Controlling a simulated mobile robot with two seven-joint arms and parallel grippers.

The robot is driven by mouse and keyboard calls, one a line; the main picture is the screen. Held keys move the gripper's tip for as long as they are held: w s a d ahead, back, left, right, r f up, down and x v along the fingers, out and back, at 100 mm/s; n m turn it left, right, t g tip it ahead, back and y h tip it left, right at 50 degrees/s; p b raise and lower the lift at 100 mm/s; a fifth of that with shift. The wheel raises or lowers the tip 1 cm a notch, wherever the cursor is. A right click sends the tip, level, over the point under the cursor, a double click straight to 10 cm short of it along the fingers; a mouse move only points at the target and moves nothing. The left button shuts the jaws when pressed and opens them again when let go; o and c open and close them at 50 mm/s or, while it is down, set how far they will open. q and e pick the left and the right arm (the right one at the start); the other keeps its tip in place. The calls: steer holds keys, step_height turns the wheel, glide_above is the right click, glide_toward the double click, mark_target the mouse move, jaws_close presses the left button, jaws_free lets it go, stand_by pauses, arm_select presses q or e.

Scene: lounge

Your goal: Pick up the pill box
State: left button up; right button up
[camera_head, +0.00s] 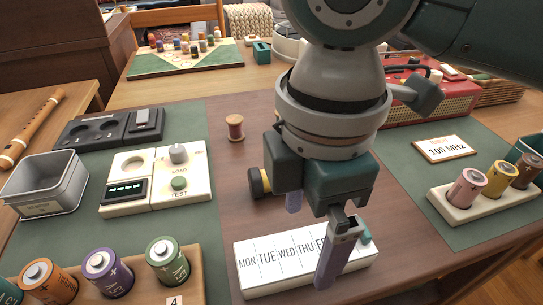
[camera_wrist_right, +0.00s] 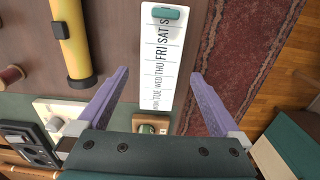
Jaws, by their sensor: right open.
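The pill box (camera_head: 285,265) is a long white case with day names on its lid and a small teal tab at its right end. It lies flat on the wooden table at the front middle. My right gripper (camera_head: 308,248) is over it, open, with purple fingers, one in front of the box and one behind. The gripper hides part of the lid. In the right wrist view the pill box (camera_wrist_right: 162,65) runs lengthwise between the two spread fingers (camera_wrist_right: 160,76); no contact shows. My left gripper is out of view.
A yellow tube with black ends (camera_wrist_right: 75,42) lies close behind the box. A wooden holder with batteries (camera_head: 185,280) stands left of the box. A cream holder with small cylinders (camera_head: 455,212) is at the right. A thread spool (camera_head: 235,127) stands farther back.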

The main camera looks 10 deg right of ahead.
mark_target(307, 248)
step_height(307, 248, down, 3)
steer(key=shift+d+f+b, duration=0.1)
steer(key=shift+d+b, duration=0.05)
steer(key=shift+b, duration=0.3)
steer(key=shift+f, duration=0.35)
steer(key=shift+c, duration=1.4)
steer(key=c, duration=1.2)
steer(key=shift+r, duration=0.15)
